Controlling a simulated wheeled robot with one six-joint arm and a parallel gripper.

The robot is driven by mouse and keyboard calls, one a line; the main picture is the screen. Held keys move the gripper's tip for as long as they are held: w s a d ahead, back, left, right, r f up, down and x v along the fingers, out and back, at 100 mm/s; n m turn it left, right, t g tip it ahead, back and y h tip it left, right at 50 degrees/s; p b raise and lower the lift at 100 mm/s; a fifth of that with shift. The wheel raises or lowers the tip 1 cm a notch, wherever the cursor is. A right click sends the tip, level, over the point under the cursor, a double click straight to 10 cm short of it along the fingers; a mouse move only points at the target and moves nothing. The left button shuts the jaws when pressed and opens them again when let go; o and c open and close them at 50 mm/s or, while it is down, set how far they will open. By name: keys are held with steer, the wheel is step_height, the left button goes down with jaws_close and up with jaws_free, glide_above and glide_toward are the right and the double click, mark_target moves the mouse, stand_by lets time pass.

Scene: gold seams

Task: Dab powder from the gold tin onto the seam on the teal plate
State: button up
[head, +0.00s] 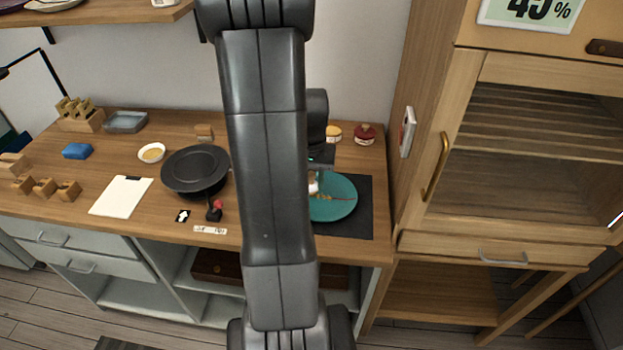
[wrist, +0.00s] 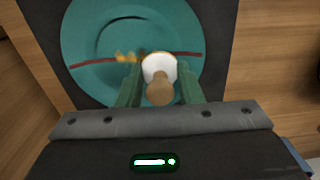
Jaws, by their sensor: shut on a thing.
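The teal plate (head: 340,205) lies on a dark mat at the right end of the counter. In the wrist view the plate (wrist: 85,35) has a dark red seam (wrist: 90,63) running across it. A gold patch (wrist: 126,56) covers part of the seam just left of the dabber. My gripper (wrist: 159,76) is shut on a dabber (wrist: 160,92) with a wooden handle and a white head, held over the plate at the seam. Whether the head touches the plate is unclear. A small round white container with yellow-gold contents (head: 152,152), possibly the gold tin, stands left of the black pan.
A yellow-and-white jar (head: 333,133) and a red jar (head: 365,134) stand behind the plate. The black pan (head: 196,170), a clipboard (head: 121,196) and a blue block (head: 77,151) are to the left. A tall wooden cabinet (head: 500,150) bounds the right side.

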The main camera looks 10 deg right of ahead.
steer(key=shift+f+b, duration=0.65)
steer(key=shift+f, duration=0.25)
steer(key=shift+s+r, duration=0.1)
